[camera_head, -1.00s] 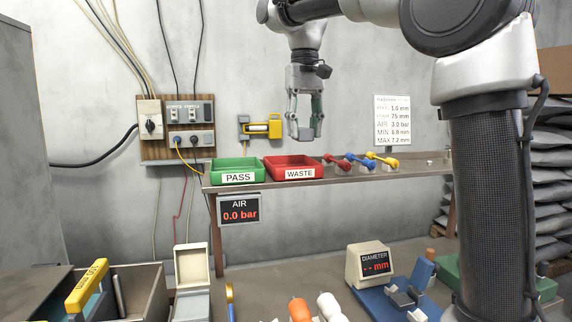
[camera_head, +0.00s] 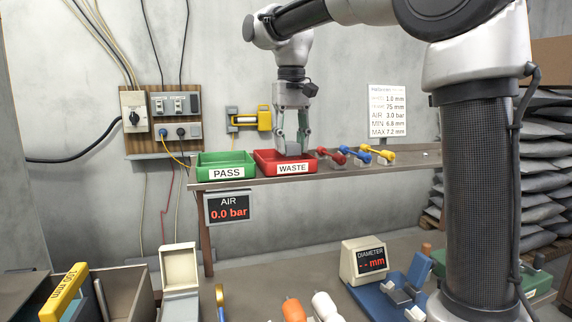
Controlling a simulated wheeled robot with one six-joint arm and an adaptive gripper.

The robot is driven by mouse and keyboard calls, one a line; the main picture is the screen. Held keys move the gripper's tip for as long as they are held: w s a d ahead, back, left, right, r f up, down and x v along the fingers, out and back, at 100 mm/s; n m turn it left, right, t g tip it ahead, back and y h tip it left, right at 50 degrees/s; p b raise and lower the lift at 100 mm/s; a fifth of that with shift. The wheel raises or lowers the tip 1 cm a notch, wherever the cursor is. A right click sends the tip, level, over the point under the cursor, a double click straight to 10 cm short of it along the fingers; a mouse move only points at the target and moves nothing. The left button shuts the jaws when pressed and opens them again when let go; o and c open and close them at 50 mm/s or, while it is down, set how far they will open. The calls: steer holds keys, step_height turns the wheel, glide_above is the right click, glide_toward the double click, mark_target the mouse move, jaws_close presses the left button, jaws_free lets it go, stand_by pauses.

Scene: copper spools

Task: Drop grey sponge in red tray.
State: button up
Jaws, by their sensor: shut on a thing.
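The red tray (camera_head: 270,169), labelled WASTE, stands on the shelf to the right of the green tray. My gripper (camera_head: 293,149) points down at the red tray, its fingertips at about the height of the tray's rim, toward its right side. It is shut on a small grey thing (camera_head: 293,148) between the fingertips, which looks like the grey sponge.
The green PASS tray (camera_head: 225,166) touches or nearly touches the red tray's left side. Red, blue and yellow handled tools (camera_head: 357,154) lie on the shelf (camera_head: 400,163) to the right. A yellow device (camera_head: 250,119) hangs on the wall behind.

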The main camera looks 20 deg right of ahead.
steer(key=shift+f, duration=0.1)
steer(key=o, duration=0.9)
step_height(320, 180, up, 12)
steer(key=s+d+f+t, duration=0.2)
steer(key=s+d+f, duration=0.5)
steer(key=s+f, duration=0.5)
steer(key=s+d+f+t, duration=0.2)
steer(key=s+d+f, duration=0.6)
steer(key=s+f, duration=0.3)
step_height(320, 180, down, 3)
steer(key=shift+s+f, duration=0.2)
steer(key=shift+s, duration=0.2)
